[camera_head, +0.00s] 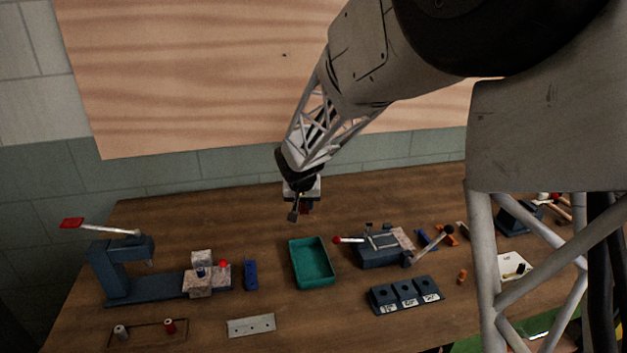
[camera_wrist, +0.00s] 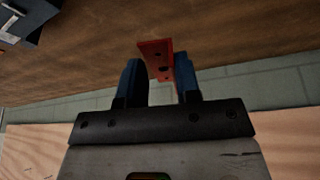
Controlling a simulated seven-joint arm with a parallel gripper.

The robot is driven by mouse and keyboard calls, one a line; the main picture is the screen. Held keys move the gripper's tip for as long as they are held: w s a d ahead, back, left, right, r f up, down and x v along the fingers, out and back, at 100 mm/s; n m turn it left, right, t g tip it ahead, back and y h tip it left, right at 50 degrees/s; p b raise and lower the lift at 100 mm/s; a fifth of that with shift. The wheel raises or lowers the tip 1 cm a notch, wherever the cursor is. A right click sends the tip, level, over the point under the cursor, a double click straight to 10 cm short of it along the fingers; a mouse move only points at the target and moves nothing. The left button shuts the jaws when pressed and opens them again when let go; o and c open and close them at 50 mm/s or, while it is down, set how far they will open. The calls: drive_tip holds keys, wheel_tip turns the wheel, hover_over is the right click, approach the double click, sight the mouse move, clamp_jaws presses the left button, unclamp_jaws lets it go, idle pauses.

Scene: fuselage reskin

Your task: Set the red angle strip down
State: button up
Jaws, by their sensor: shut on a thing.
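My gripper (camera_head: 300,212) is near the back of the wooden table in the head view. In the wrist view, its two blue fingers (camera_wrist: 160,85) are shut on the red angle strip (camera_wrist: 155,52). The strip has dark holes and sticks out past the fingertips. In the head view only a small dark red bit of the strip (camera_head: 307,208) shows below the gripper. I cannot tell how far the strip is above the table.
The wooden table (camera_head: 215,222) is clear around and left of the gripper. A green tray (camera_head: 327,283) stands in front. A blue clamp fixture (camera_head: 382,256) and a three-slot block (camera_head: 378,307) are to its right. A blue lever press (camera_head: 105,265) is at left. The wall is behind.

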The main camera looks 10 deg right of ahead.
drive_tip(key=m, duration=0.2)
hover_over(309, 269)
drive_tip(key=s, duration=0.1)
wheel_tip(309, 269, down, 5)
drive_tip(key=shift+s+a+h, duration=0.2)
drive_tip(key=shift+a+h, duration=0.05)
drive_tip(key=shift+h, duration=0.05)
drive_tip(key=shift+f, duration=0.1)
drive_tip(key=shift+f, duration=3.2)
drive_tip(key=shift+f, duration=0.35)
